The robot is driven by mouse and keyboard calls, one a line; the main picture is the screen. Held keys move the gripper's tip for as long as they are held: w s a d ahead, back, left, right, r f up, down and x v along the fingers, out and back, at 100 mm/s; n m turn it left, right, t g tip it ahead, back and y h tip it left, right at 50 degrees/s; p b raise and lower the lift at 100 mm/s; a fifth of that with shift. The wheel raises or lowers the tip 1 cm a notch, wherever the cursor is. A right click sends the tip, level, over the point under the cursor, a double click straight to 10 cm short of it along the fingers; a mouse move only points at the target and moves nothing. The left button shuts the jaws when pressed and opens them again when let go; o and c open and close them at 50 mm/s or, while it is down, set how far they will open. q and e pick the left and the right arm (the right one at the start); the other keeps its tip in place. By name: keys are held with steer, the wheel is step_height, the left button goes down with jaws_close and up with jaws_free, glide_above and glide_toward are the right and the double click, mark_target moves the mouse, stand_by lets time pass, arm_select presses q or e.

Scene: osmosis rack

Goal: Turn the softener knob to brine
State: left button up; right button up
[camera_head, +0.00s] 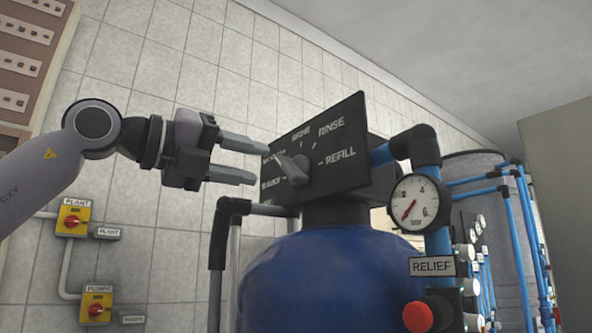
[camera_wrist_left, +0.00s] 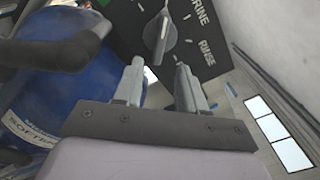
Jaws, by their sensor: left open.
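The softener knob (camera_head: 293,168) is a grey pointer knob on a black control panel (camera_head: 340,150) above a blue tank. In the head view, the panel shows the words BRINE, RINSE and REFILL, with other labels at left partly hidden or too small to read. The knob's narrow end points up and left, toward the labels left of BRINE. My left gripper (camera_head: 250,160) is open, with its two fingers apart and pointing at the knob from the left. In the left wrist view, the knob (camera_wrist_left: 160,38) lies ahead of the open fingertips (camera_wrist_left: 158,72), with nothing between them. My right gripper is not in view.
The blue tank (camera_head: 330,285) stands below the panel. A pressure gauge (camera_head: 413,203), blue pipes and a red RELIEF button (camera_head: 418,316) are to the right. Dark pipe (camera_head: 220,235) rises at the tank's left. Yellow switches (camera_head: 73,217) are on the tiled wall.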

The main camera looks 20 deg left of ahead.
mark_target(283, 167)
arm_select(q)
steer(key=shift+y, duration=0.3)
steer(key=x, duration=0.2)
steer(key=p+x, duration=0.1)
steer(key=x, duration=0.1)
steer(key=r+p+x, duration=0.1)
steer(key=x, duration=0.1)
steer(key=shift+w+a+r, duration=0.1)
steer(key=shift+w+a, duration=0.1)
steer(key=shift+w, duration=0.15)
jaws_close()
